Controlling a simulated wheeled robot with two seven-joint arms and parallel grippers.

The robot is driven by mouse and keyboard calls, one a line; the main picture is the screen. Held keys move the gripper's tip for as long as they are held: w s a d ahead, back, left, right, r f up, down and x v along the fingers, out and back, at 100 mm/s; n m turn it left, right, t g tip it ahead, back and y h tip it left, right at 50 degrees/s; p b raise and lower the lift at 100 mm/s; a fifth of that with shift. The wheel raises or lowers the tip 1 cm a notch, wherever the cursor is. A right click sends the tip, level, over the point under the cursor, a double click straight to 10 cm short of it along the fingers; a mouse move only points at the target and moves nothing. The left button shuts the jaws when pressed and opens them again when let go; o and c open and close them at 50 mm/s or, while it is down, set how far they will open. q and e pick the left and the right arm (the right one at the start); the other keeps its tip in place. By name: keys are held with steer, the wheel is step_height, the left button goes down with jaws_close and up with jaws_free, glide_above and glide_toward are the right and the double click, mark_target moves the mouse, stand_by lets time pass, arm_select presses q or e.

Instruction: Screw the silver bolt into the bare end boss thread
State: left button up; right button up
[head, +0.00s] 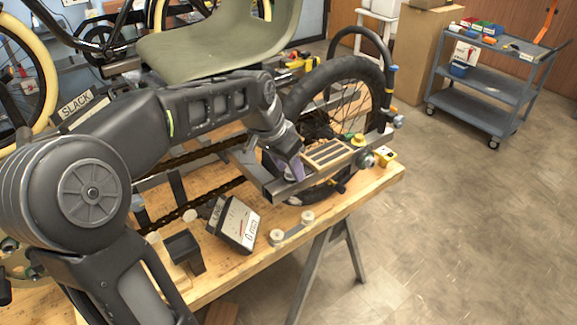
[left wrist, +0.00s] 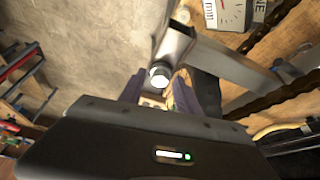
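My left gripper (head: 290,168) reaches down to the near end of the grey frame bar (head: 280,187), beside the wheel. In the left wrist view its two purplish fingers (left wrist: 158,88) stand apart. A round silver piece with a pale face (left wrist: 160,76) shows between the fingertips, next to the grey frame tube (left wrist: 215,62). It looks like the bolt head, but I cannot tell whether it is in a thread. Clear gaps show beside it, with no visible finger contact. The arm hides this spot in the head view. A silver round fitting (head: 365,160) sits at the bar's right end. My right gripper is out of view.
A slotted wooden tray (head: 327,153) lies just right of the gripper. The black-tyred wheel (head: 345,80) stands behind. Open floor lies right of the bench.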

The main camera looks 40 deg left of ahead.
arm_select(q)
steer(key=n+y, duration=0.1)
steer(key=n, duration=0.1)
steer(key=n+y, duration=0.1)
steer(key=n, duration=0.2)
steer(key=shift+d+n, duration=0.2)
steer(key=shift+n, duration=0.1)
steer(key=n+g+y, duration=0.1)
steer(key=n, duration=0.3)
steer(key=shift+y, duration=0.4)
steer(key=shift+c, duration=0.6)
steer(key=c, duration=0.6)
steer(key=m+h, duration=0.1)
steer(key=m, duration=0.1)
steer(key=m+h, duration=0.1)
steer(key=m, duration=0.2)
steer(key=shift+a+t, duration=0.1)
steer(key=shift+t, duration=0.3)
steer(key=shift+c, duration=0.2)
steer(key=m+h, duration=0.1)
steer(key=m, duration=0.2)
steer(key=m+h, duration=0.1)
steer(key=m, duration=0.2)
steer(key=shift+a+m+h, duration=0.15)
steer(key=shift+m+h, duration=0.15)
steer(key=o, duration=0.8)
steer(key=shift+c, duration=0.2)
